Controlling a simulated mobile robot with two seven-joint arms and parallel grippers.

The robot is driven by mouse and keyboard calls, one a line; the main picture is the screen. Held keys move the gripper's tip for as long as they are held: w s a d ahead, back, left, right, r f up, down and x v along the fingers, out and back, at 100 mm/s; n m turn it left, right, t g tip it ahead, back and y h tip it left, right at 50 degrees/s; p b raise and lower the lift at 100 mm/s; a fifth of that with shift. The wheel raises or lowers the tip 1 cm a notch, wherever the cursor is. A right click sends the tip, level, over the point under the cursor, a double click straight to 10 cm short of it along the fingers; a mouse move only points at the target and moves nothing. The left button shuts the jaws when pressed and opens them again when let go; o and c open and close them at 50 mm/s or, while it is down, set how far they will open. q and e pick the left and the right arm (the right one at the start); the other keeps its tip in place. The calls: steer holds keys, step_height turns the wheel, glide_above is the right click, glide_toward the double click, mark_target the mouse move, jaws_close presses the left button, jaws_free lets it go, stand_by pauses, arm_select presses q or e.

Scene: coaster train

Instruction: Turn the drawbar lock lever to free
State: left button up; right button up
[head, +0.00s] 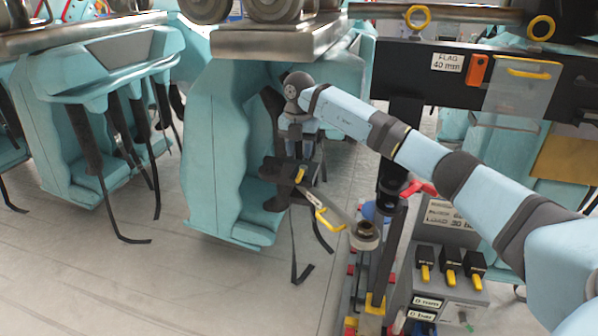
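My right gripper (296,184) points down at the lever's far left end, in front of the teal seat. Its dark body hides the fingertips, so I cannot tell whether they touch or hold the lever. My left gripper is not in view.
Teal coaster seats (225,150) with dark hanging straps stand left and behind. A control box (450,250) with yellow switches stands below my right arm. A dark beam (430,75) carries a "FLAG 40 mm" label (447,63) and a clear flap (522,88). Floor at lower left is clear.

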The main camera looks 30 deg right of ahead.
mark_target(299, 176)
step_height(299, 176, down, 8)
steer(key=shift+r+p, duration=0.25)
steer(key=shift+p, duration=0.25)
jaws_close()
